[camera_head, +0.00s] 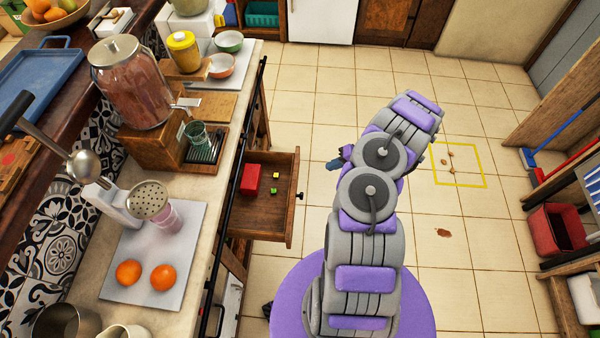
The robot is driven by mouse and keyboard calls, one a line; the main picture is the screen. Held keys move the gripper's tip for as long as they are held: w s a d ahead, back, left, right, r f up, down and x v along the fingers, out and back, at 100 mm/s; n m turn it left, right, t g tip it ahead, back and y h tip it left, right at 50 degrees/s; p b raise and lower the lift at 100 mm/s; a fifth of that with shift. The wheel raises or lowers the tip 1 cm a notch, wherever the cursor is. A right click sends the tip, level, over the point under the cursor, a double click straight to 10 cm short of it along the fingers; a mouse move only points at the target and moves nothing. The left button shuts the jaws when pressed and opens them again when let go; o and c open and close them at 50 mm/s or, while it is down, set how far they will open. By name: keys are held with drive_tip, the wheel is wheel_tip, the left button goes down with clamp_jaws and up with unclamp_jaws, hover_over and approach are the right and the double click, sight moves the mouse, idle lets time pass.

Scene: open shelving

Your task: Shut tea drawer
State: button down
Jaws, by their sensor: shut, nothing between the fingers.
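The tea drawer (262,218) is a wooden drawer pulled out from under the counter on the left. A red box (250,179) and small yellow and green pieces (275,182) lie inside it. A dark knob (299,195) is on its front panel. My gripper (335,163) shows only partly, as a small dark blue-grey tip left of my purple and grey arm. It is shut, apart from the drawer and to the right of its front. The rest of the gripper is hidden behind the arm.
The counter (207,240) holds a drink dispenser (130,82), a juicer (150,200), oranges (162,277) and bowls (221,66). Tiled floor (310,90) is clear beyond the drawer. A yellow floor outline (485,178) and a red bin (556,235) are at right.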

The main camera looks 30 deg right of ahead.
drive_tip(key=b+x, duration=0.2)
drive_tip(key=x, duration=1.1)
drive_tip(key=shift+w+a+r, duration=0.2)
drive_tip(key=shift+r, duration=0.05)
drive_tip(key=shift+w, duration=0.1)
